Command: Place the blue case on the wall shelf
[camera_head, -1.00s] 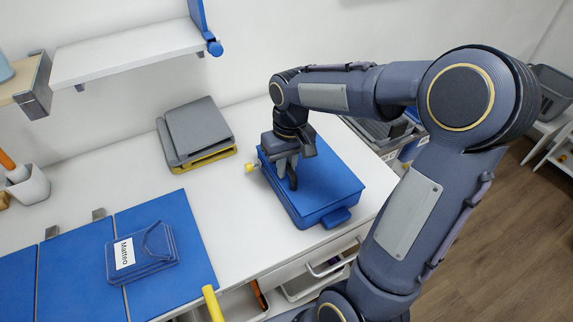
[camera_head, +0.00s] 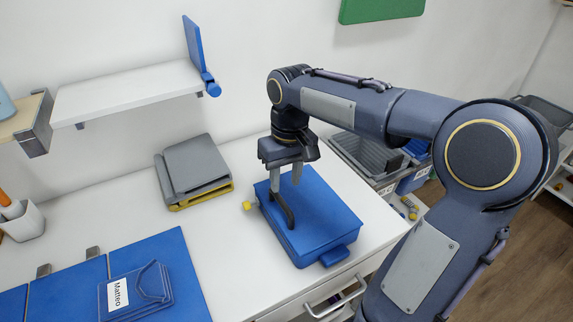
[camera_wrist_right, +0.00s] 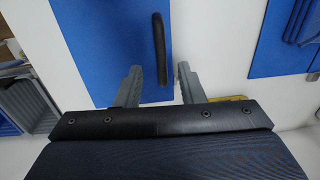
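The blue case (camera_head: 330,215) lies flat on the white worktop, with a black handle (camera_head: 283,207) on its top. My right gripper (camera_head: 284,184) is open and points down over the handle's far end. In the right wrist view the case (camera_wrist_right: 105,40) fills the upper left. The handle (camera_wrist_right: 160,50) lies between the two spread fingers (camera_wrist_right: 159,75), with gaps at both sides; I see no grip on it. The white wall shelf (camera_head: 130,95) is at the upper left and its top is bare. My left gripper is out of view.
A blue upright plate (camera_head: 193,45) stands at the shelf's right end. A grey and yellow stack (camera_head: 195,170) lies left of the case. A blue case labelled Matteo (camera_head: 138,292) lies on blue mats. Grey bins (camera_head: 365,160) stand at right.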

